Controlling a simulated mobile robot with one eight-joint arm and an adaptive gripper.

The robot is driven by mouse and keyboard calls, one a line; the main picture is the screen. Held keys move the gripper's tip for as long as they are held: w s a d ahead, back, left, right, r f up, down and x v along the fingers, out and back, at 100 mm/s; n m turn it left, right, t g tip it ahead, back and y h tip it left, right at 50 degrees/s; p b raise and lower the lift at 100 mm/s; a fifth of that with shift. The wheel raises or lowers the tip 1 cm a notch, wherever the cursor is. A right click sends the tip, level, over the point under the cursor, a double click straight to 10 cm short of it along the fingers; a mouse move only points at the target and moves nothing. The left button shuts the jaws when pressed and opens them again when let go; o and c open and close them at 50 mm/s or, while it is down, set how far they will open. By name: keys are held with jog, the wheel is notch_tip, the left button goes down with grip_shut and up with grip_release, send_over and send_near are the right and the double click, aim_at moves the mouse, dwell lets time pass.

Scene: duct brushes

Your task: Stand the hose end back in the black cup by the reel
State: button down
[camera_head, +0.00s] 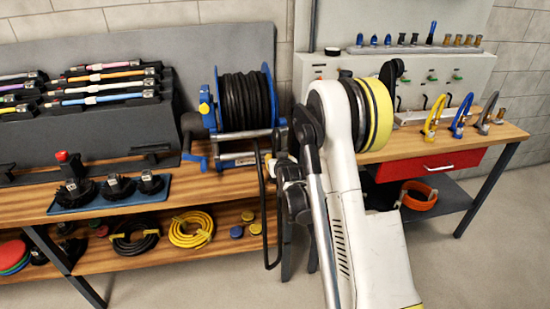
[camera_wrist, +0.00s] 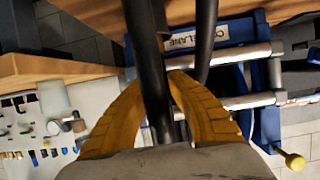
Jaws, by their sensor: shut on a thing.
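My gripper (camera_wrist: 172,80) has its yellow fingers closed around a black hose (camera_wrist: 150,60) in the wrist view. A second black length runs beside it to the right. In the head view the hose (camera_head: 265,205) hangs in a long loop below the reel, in front of the bench edge. The blue-framed reel (camera_head: 246,100), wound with black hose, stands on the wooden bench left of my arm. Its blue frame and metal bars also show in the wrist view (camera_wrist: 235,58). My arm mostly hides the gripper in the head view. I cannot make out the black cup or the hose's tip.
A blue tray (camera_head: 60,207) with black fittings lies left of the reel. Coiled yellow hose (camera_head: 190,229) sits on the shelf below. A second bench with a red drawer (camera_head: 430,166) stands right of my arm. Bare floor shows in front.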

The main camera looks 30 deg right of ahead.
jog(key=c, duration=1.4)
grip_release()
jog(key=shift+o, duration=0.2)
jog(key=s+a+r+n+g+y, duration=0.1)
jog(key=s+a+r, duration=0.55)
jog(key=s, duration=0.35)
jog(key=s+a+r+n+g+y, duration=0.1)
jog(key=s+a+r, duration=0.55)
jog(key=s, duration=0.35)
jog(key=s+a+g, duration=0.1)
jog(key=s+a, duration=0.1)
jog(key=s, duration=0.4)
jog(key=s+a+g+y, duration=0.1)
jog(key=s+a, duration=0.2)
jog(key=s, duration=0.3)
jog(key=s+a+n+g, duration=0.1)
jog(key=s+a+g, duration=0.1)
jog(key=s, duration=0.4)
jog(key=shift+s+a+y, duration=0.4)
jog(key=shift+a, duration=0.35)
